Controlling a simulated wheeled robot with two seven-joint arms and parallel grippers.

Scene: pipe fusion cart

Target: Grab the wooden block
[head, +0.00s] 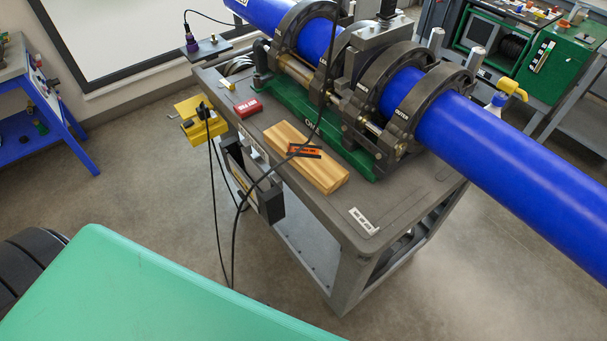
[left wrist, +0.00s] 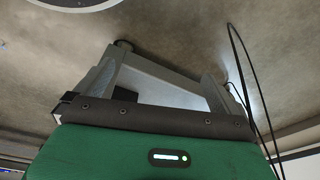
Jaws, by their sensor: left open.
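The wooden block (head: 305,158) is a long, light-brown striped piece lying flat on the grey cart top (head: 345,215), in front of the green machine base. A small orange and black tool (head: 304,150) lies across its top, and a black cable passes over it. My left gripper (left wrist: 160,75) shows only in the left wrist view, behind its green housing with a small light. It is open, with no block between its fingers, and the block is not in that view. My right gripper is in neither view.
A big blue pipe (head: 500,150) lies clamped in dark rings behind the block. A red box (head: 248,108) and a white-marked plate (head: 363,221) lie on the cart. A yellow device (head: 200,121) and black cables hang at its left side.

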